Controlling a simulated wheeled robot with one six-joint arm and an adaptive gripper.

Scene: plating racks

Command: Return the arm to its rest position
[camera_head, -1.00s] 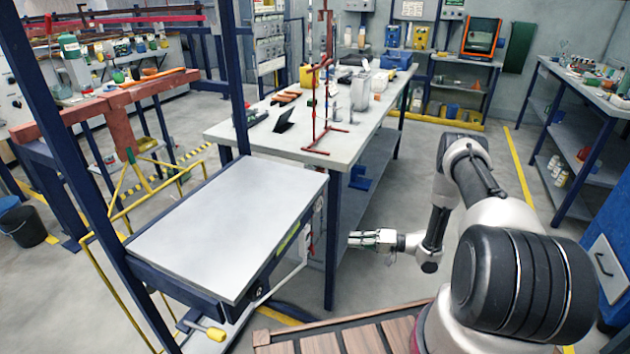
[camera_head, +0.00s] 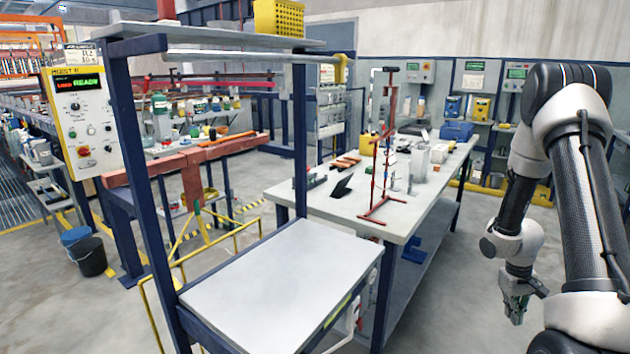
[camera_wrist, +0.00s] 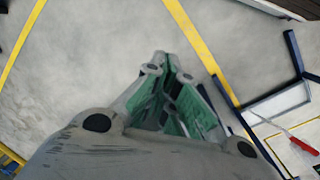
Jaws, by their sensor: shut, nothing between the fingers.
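My gripper (camera_head: 515,310) hangs at the lower right in the head view, pointing down over open floor, to the right of the long workbench. My arm is raised and bent above it, in the right part of the head view. In the wrist view my gripper (camera_wrist: 165,62) has its green-lined fingers drawn together at the tips, with nothing between them. Grey floor with yellow lines lies beyond the fingertips.
A steel-topped trolley (camera_head: 282,288) stands in front, with a blue frame and top shelf. The long workbench (camera_head: 400,215) bears a red stand (camera_head: 384,150) and tools. Floor around my gripper is clear.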

